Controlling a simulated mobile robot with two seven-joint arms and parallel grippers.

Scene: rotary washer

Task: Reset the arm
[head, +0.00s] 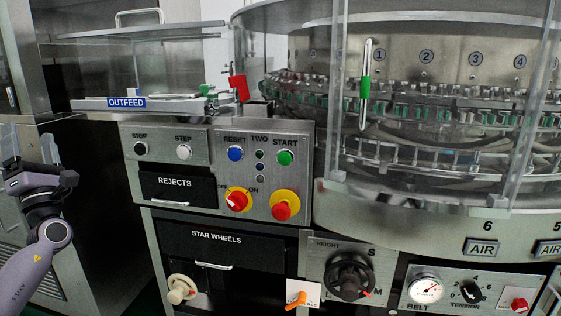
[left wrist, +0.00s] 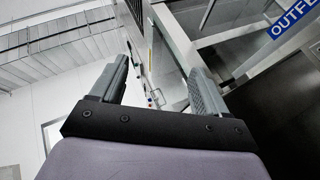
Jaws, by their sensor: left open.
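My left gripper (head: 28,150) is at the left edge of the head view, with its grey arm rising from the lower left corner. It points upward, left of the control panel (head: 222,180) and apart from it. In the left wrist view, the two grey fingers of my left gripper (left wrist: 160,68) stand wide apart with nothing between them. The fingers point up past a metal frame and a pale wall. My right gripper is in neither view.
The outfeed tray (head: 85,104) juts out above and right of my left gripper. The panel carries a blue reset button (head: 236,154), a green start button (head: 285,157) and two red knobs. A clear guard (head: 350,100) encloses the washer at right. A metal cabinet (head: 60,135) stands behind my gripper.

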